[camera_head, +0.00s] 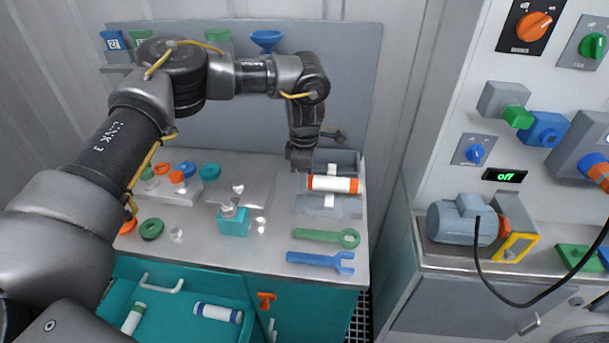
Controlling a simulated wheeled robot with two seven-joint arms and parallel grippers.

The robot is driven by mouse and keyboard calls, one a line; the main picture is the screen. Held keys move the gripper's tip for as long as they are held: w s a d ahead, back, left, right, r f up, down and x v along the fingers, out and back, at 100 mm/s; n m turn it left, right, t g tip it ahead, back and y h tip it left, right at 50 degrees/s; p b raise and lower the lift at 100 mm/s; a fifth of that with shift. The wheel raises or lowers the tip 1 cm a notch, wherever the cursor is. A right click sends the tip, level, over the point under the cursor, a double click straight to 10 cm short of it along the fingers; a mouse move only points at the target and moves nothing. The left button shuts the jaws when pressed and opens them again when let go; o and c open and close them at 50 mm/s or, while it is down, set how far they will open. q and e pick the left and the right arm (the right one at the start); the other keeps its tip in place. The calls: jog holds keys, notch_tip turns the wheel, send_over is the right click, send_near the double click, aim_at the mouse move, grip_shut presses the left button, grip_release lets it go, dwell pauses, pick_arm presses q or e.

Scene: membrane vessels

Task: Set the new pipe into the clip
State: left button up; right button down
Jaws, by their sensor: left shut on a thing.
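White clip parts (330,200) show at the middle of the holders, on the near and far side of the pipe. My left gripper (301,166) comes down at the pipe's left end and is shut on it; its fingertips are mostly hidden by the wrist. I cannot tell whether the pipe is seated in the clip or just above it. My right gripper is not in view.
A green wrench (326,237) and a blue wrench (320,261) lie in front of the holders. A teal block (233,222) stands left. The open teal drawer (172,321) holds a green-banded and a blue-banded pipe. A panel with switches and a motor (462,221) stands right.

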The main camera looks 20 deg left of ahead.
pick_arm(q)
jog(key=shift+f+b, duration=1.85)
jog(key=shift+f, duration=0.55)
jog(key=shift+f+p, duration=0.25)
jog(key=shift+p, duration=0.2)
jog(key=o, duration=1.1)
jog(key=shift+r, duration=0.15)
